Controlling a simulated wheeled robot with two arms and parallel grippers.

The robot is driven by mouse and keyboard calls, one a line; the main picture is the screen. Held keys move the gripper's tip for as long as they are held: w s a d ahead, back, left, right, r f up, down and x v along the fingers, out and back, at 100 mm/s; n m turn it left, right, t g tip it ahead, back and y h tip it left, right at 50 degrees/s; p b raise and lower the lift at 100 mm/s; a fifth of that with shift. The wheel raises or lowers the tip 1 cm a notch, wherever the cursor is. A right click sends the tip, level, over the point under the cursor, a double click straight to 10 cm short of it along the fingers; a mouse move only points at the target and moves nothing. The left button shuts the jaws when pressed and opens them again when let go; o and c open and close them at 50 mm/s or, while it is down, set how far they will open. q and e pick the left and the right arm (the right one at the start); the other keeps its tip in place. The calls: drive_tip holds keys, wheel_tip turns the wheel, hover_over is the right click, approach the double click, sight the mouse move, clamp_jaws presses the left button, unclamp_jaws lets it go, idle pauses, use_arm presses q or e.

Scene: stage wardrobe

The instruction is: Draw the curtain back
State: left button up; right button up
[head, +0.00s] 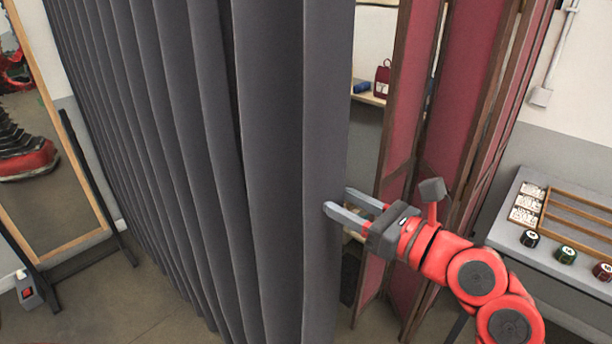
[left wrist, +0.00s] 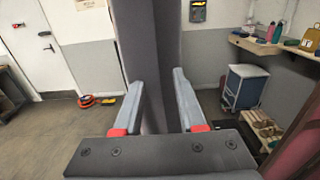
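The dark grey pleated curtain (head: 270,150) hangs across the left and middle of the head view, its free edge just right of centre. My left gripper (head: 338,201) reaches this edge from the right. One finger is in front of the curtain; the other appears to go behind it. The left wrist view shows my left gripper (left wrist: 158,78) with its fingers apart and the curtain edge (left wrist: 148,35) standing between them. It looks open around the edge; firm contact is not clear. My right gripper is not in view.
A red folding screen (head: 475,90) stands close behind my arm. A table (head: 510,228) with small jars and a wooden rack is at right. A framed mirror (head: 75,240) stands left of the curtain. Bare floor (head: 125,310) shows at lower left.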

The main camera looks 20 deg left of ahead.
use_arm(q)
drive_tip(key=shift+w+a, duration=0.2)
drive_tip(key=shift+a, duration=0.2)
drive_tip(key=shift+d, duration=0.1)
clamp_jaws()
idle(1.2)
